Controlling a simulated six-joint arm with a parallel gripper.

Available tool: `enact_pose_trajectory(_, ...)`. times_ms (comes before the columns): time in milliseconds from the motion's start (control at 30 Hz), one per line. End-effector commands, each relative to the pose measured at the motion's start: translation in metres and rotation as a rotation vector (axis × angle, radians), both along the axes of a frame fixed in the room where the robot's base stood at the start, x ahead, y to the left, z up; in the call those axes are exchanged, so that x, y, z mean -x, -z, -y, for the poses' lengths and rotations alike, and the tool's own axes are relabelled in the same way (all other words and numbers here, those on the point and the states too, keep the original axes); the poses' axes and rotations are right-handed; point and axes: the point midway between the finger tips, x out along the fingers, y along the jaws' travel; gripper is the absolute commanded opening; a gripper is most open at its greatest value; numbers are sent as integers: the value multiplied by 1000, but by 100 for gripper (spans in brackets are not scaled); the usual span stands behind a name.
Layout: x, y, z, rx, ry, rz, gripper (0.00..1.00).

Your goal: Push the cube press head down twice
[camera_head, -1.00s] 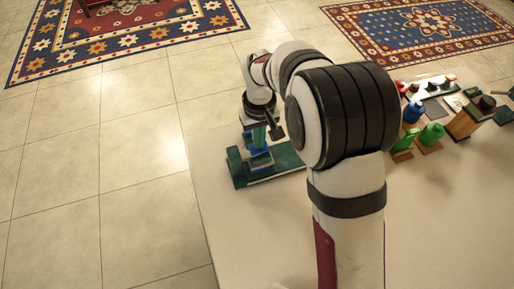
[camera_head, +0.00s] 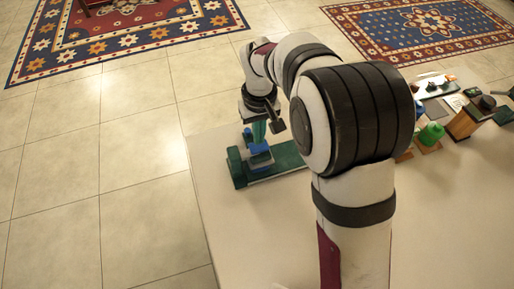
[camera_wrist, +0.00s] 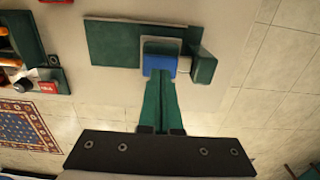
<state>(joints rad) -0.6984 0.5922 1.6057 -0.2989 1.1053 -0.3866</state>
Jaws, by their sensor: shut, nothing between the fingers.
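The cube press has a dark green base (camera_head: 279,165) lying on the near left part of the pale table. It also shows in the wrist view (camera_wrist: 112,42).
Several items stand on the table at the right, including a green bottle-like piece (camera_head: 431,133) and a brown wooden block (camera_head: 466,122). My arm hides part of the table between. The table (camera_head: 240,225) is clear in front of the press. Tiled floor lies left.

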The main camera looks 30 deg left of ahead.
Motion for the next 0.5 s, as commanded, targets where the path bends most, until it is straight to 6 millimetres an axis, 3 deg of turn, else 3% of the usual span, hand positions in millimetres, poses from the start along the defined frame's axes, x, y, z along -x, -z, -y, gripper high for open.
enact_pose_trajectory(500, 0, 11, 0, 1, 0, -1, 0)
